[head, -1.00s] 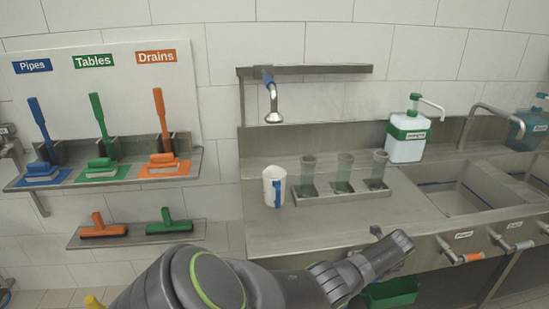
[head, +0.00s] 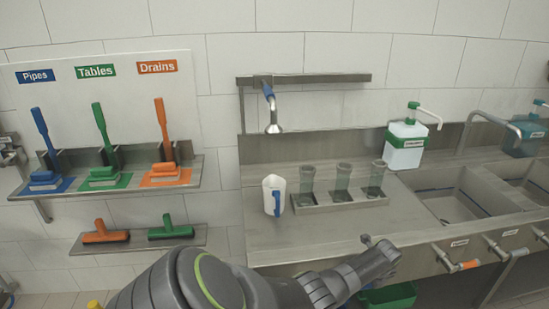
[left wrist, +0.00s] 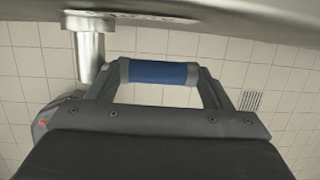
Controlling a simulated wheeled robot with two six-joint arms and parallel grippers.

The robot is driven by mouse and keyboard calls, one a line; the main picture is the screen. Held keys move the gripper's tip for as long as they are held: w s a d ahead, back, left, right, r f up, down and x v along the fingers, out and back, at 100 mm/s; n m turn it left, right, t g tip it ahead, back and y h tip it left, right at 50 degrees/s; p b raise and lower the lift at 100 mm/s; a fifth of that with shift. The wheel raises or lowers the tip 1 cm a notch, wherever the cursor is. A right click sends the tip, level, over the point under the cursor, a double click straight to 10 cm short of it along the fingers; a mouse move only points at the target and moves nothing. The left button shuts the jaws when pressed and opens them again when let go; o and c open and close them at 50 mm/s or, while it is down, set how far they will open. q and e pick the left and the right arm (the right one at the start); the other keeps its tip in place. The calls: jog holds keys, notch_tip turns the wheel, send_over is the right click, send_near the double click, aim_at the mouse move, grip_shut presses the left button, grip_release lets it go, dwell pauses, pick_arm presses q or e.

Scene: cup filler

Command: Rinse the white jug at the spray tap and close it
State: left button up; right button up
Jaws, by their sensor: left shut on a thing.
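The white jug (head: 268,188) with a blue handle stands upright on the steel counter, below the spray tap (head: 272,112). The tap has a blue grip and hangs from the wall shelf. No water stream is visible. My left gripper (head: 386,250) is at the counter's front edge. In the left wrist view it is shut on a blue-sleeved lever handle (left wrist: 158,72) beneath the edge, beside a metal pipe (left wrist: 88,52). In the head view my arm hides this lever. My right gripper is not in view.
A tray (head: 312,206) with 3 clear green cups stands right of the jug. A soap dispenser (head: 405,155) stands behind the sink (head: 452,205). An orange-handled lever (head: 465,266) sticks out at the front. A green bin (head: 390,296) is below.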

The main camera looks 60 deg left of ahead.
pick_arm(q)
jog(key=shift+a+r+p, duration=0.1)
jog(key=shift+r+p, duration=0.25)
jog(key=shift+p, duration=0.05)
jog(key=shift+w, duration=0.1)
jog(key=o, duration=1.1)
jog(key=shift+s, duration=0.2)
jog(key=shift+o, duration=0.2)
jog(key=shift+r, duration=0.5)
jog(key=v, duration=1.6)
jog(key=shift+s+r, duration=0.15)
jog(key=shift+s, duration=0.2)
